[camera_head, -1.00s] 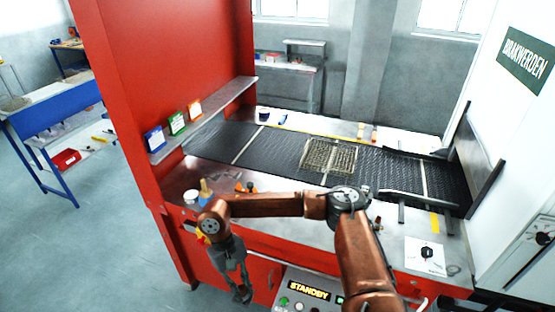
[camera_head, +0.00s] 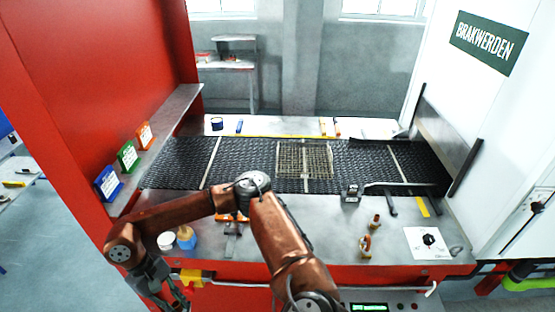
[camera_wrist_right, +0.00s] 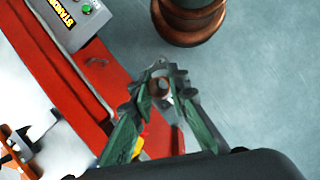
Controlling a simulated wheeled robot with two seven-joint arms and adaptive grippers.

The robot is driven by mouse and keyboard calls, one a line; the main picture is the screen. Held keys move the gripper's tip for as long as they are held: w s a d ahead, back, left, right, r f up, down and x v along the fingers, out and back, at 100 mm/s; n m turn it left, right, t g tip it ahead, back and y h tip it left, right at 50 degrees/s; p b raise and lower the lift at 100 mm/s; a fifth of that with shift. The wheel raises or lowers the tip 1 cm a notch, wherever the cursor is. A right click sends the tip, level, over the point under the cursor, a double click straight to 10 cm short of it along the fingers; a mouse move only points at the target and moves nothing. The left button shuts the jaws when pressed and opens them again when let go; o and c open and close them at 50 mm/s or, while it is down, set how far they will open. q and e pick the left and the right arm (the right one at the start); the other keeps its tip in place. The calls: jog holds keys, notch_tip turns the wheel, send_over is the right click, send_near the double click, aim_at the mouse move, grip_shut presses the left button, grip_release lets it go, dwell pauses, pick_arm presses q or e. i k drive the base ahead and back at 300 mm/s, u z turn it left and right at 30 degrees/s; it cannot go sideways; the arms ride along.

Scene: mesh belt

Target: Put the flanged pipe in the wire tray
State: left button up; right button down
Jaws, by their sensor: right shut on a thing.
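The wire tray (camera_head: 291,163) is a rectangular mesh basket lying on the dark mesh belt (camera_head: 255,158) in the head view. My right gripper (camera_head: 182,304) hangs low at the left in front of the red workbench, far from the tray. In the right wrist view my right gripper (camera_wrist_right: 160,88) has its green-padded fingers closed on a small part with a round brownish end and grey edges, which looks like the flanged pipe (camera_wrist_right: 159,86) seen end-on. The fingers hide much of it. My left gripper is in neither view.
Two brass fittings (camera_head: 365,246) stand on the steel worktop right of my arm. A white jar (camera_head: 166,241) and a blue-and-yellow container (camera_head: 186,237) stand at its left. A grey bar (camera_head: 402,186) lies near the belt's right end. A red wall rises at left.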

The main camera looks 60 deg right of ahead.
aim_at(304, 157)
jog(key=z, duration=0.55)
jog(key=i, duration=0.8)
jog(key=z, duration=1.05)
jog(key=i, duration=0.65)
